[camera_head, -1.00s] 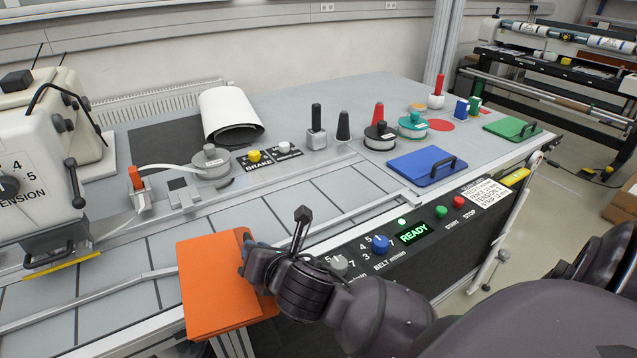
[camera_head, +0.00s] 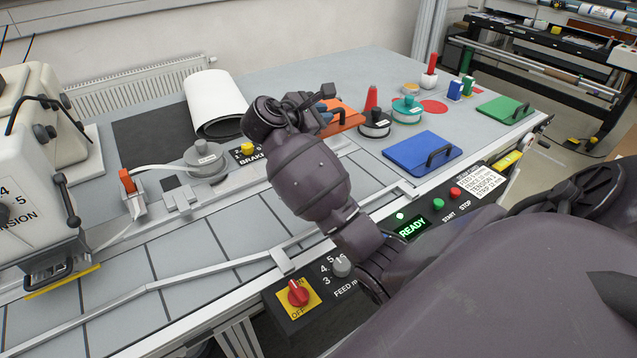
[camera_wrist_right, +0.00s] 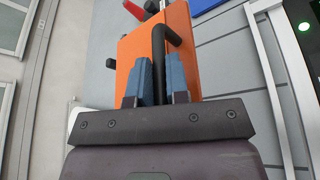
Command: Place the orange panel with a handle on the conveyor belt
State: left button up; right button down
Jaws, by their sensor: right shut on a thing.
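The orange panel (camera_head: 343,116) shows beyond my right forearm in the head view, beside the dark spool with the red cone; part of it is hidden. In the right wrist view the panel (camera_wrist_right: 187,62) stands in front of the fingers, with its black handle (camera_wrist_right: 158,48) between them. My right gripper (camera_head: 324,114), with blue fingers (camera_wrist_right: 158,82), is shut on the handle. I cannot tell whether the panel touches the table. The grey conveyor belt (camera_head: 190,247) with dark cross lines runs from lower left towards the right, partly behind my arm. My left gripper is not in view.
A blue panel with a handle (camera_head: 408,152) and a green one (camera_head: 498,108) lie at the right. A spool with white strip (camera_head: 205,160) stands behind the belt. A white machine (camera_head: 35,215) stands at the left. The control panel with a READY display (camera_head: 412,229) lines the front.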

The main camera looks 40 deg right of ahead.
notch_tip(320, 180, down, 19)
jog(key=shift+f, duration=0.15)
dwell(0.5)
jog(key=c, duration=1.1)
grip_release()
jog(key=v, duration=1.2)
jog(key=shift+b, duration=0.4)
jog(key=shift+s, duration=0.15)
